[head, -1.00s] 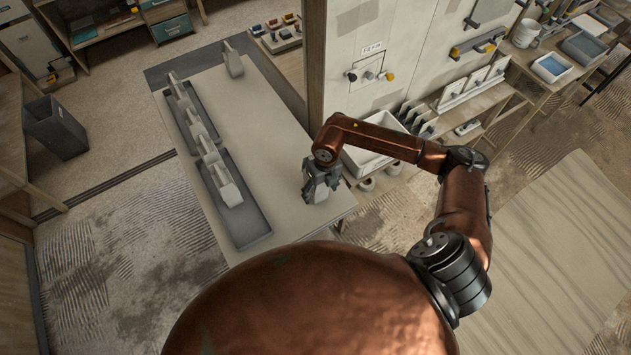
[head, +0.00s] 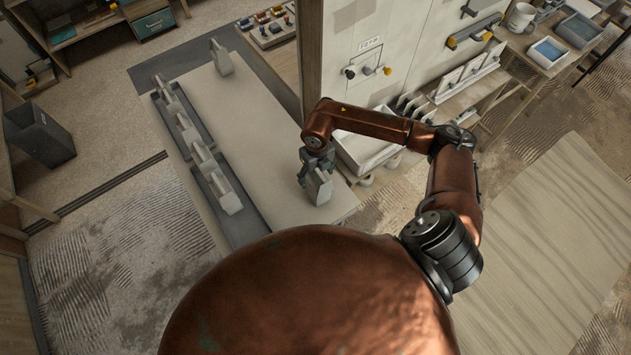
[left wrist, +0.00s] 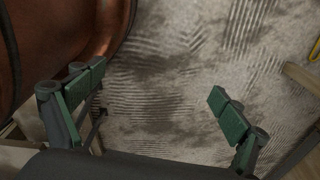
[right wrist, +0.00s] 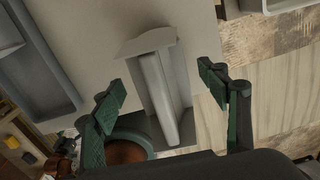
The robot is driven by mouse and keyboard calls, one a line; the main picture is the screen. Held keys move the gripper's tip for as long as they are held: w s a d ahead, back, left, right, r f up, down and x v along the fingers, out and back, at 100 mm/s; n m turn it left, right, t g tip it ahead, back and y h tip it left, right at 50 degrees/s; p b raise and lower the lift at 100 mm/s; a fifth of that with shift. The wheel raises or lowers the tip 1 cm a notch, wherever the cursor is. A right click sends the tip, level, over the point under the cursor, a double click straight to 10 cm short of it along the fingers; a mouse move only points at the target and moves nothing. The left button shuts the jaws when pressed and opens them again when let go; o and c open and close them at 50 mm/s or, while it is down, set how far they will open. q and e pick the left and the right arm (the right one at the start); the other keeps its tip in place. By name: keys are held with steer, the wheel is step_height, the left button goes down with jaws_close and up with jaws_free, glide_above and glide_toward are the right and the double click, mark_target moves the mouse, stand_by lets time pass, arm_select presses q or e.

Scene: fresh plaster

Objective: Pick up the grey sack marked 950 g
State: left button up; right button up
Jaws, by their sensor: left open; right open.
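A grey sack (head: 319,187) stands near the right front corner of the table; no mark on it is legible. It also shows in the right wrist view (right wrist: 160,88), with its wider end toward the top of the picture. My right gripper (head: 316,163) is open right at this sack. In the right wrist view the sack shows between its two spread fingers, with a gap on each side. Several similar pale sacks (head: 202,157) stand in a row along the trays at left, and one more (head: 221,57) at the far end. My left gripper (left wrist: 156,82) is open and empty above the floor.
Dark grey trays (head: 240,232) line the table's left side. The middle of the tabletop (head: 245,115) is bare. A white basin (head: 362,153) and an upright panel (head: 385,40) stand close to the right of the table. A dark bin (head: 40,137) is at left.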

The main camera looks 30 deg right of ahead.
steer(key=shift+s+f, duration=0.2)
steer(key=shift+f, duration=0.65)
step_height(320, 180, down, 4)
steer(key=shift+f+p, duration=0.25)
steer(key=shift+p, duration=0.55)
steer(key=shift+f, duration=0.25)
steer(key=shift+c, duration=1.1)
jaws_close()
arm_select(q)
steer(key=shift+s+r, duration=0.55)
steer(key=shift+r, duration=0.25)
arm_select(e)
steer(key=shift+w+r, duration=0.1)
steer(key=shift+r, duration=0.05)
